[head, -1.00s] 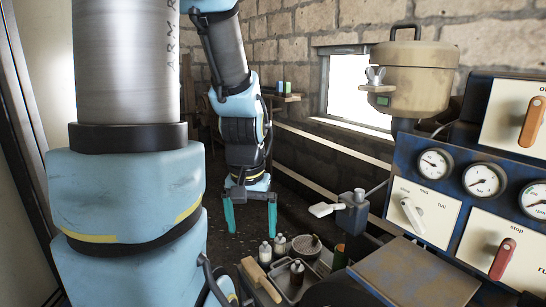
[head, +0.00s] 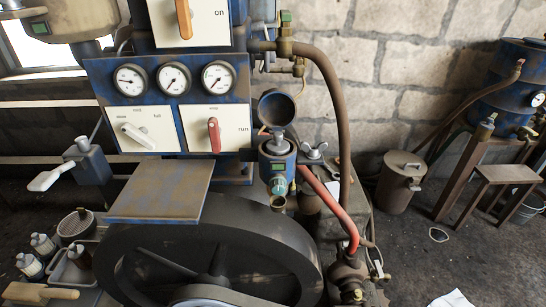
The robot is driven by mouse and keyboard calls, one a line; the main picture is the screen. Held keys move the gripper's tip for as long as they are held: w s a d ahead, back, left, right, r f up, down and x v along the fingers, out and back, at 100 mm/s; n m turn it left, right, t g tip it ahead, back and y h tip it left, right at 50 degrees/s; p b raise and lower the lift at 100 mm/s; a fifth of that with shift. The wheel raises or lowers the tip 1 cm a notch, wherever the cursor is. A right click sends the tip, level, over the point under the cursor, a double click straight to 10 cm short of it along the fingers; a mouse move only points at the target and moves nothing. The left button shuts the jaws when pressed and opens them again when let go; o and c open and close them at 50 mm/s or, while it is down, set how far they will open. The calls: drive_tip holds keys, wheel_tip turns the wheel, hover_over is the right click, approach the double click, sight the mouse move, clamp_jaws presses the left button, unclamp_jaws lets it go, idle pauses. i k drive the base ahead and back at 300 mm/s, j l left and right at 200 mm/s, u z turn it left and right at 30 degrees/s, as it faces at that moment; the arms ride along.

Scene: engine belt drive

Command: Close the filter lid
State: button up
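A small blue canister (head: 277,152) with a green label stands right of the gauge panel and looks like the filter. A round dark lid (head: 278,107) stands tilted up at its top, its hollow face toward me, so it appears open. A grey knob-like part at the canister's mouth partly overlaps the lid's lower edge. The hinge is too small to make out. A small bowl (head: 278,187) hangs under the canister. My gripper is outside the current view.
A blue gauge panel (head: 105,98) with levers stands left of the canister. A red hose (head: 328,203) and a brown pipe (head: 333,95) run close on its right. A large dark flywheel (head: 255,245) is below. A lidded can (head: 401,180) stands on open floor at right.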

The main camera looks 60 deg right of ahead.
sight(278, 107)
drive_tip(key=u, duration=0.45)
drive_tip(key=k+l+u, duration=0.15)
drive_tip(key=u, duration=0.2)
drive_tip(key=k+l+u, duration=0.1)
drive_tip(key=k+u, duration=0.4)
drive_tip(key=u, duration=0.2)
drive_tip(key=k, duration=2)
drive_tip(key=k+z, duration=0.2)
drive_tip(key=k, duration=0.25)
drive_tip(key=k+l+z, duration=0.15)
drive_tip(key=k, duration=0.3)
drive_tip(key=k+l+z, duration=0.2)
drive_tip(key=k, duration=0.25)
drive_tip(key=i+j+z, duration=0.1)
drive_tip(key=i, duration=0.35)
